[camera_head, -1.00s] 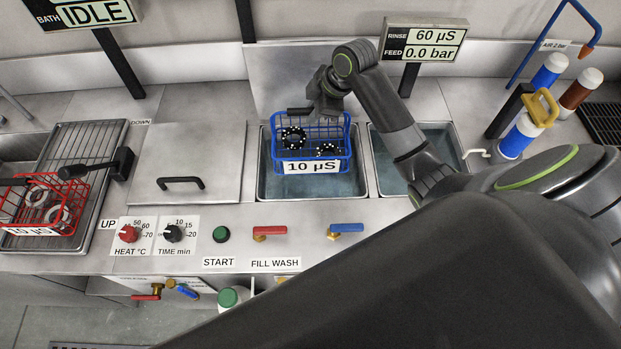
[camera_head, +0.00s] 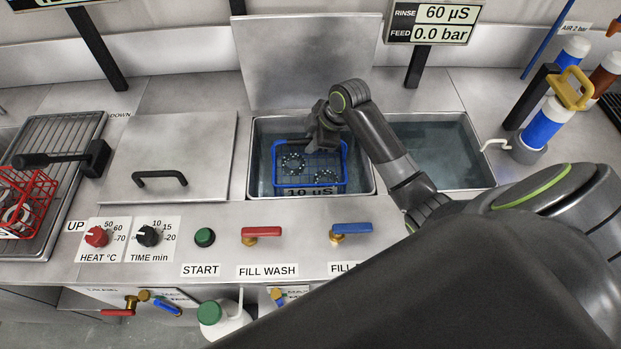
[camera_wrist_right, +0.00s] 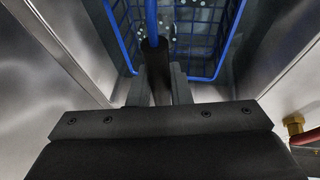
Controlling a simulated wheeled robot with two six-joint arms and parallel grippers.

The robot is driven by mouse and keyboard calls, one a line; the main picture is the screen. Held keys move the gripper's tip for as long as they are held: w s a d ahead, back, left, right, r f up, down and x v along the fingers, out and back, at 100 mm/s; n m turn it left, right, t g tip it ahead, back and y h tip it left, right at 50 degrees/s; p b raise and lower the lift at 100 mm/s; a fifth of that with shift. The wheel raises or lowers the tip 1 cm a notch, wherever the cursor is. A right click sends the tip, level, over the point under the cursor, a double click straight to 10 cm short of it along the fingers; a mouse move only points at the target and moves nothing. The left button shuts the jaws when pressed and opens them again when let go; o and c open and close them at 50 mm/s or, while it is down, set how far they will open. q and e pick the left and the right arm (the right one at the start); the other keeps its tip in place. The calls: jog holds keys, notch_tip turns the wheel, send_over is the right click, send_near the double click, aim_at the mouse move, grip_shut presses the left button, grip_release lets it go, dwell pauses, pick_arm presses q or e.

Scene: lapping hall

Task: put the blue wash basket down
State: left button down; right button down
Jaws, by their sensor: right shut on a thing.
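The blue wash basket (camera_head: 311,185) is inside the left of two open sink tanks (camera_head: 258,155), low down and apparently partly in the water. It holds two dark rings with white dots (camera_head: 293,163), and its "10 µS" label sits low at the front. In the right wrist view, my right gripper (camera_wrist_right: 158,85) is shut on the dark grip of the basket's blue handle, and the blue wires (camera_wrist_right: 208,68) lie beneath. Whether the basket touches the tank floor I cannot tell. My left gripper is not in view.
A second water tank (camera_head: 435,150) is to the right. A lid with a black handle (camera_head: 160,179) covers the area to the left. A red basket (camera_head: 28,203) sits on a rack at far left. Valve levers (camera_head: 262,232) line the front.

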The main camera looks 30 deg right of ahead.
send_over(312, 175)
notch_tip(312, 175, down, 8)
jog(key=shift+f, duration=0.1)
dwell(0.3)
jog(key=shift+a, duration=0.1)
jog(key=c, duration=1.3)
grip_release()
jog(key=shift+c, duration=0.2)
jog(key=v, duration=1.2)
jog(key=shift+p, duration=0.35)
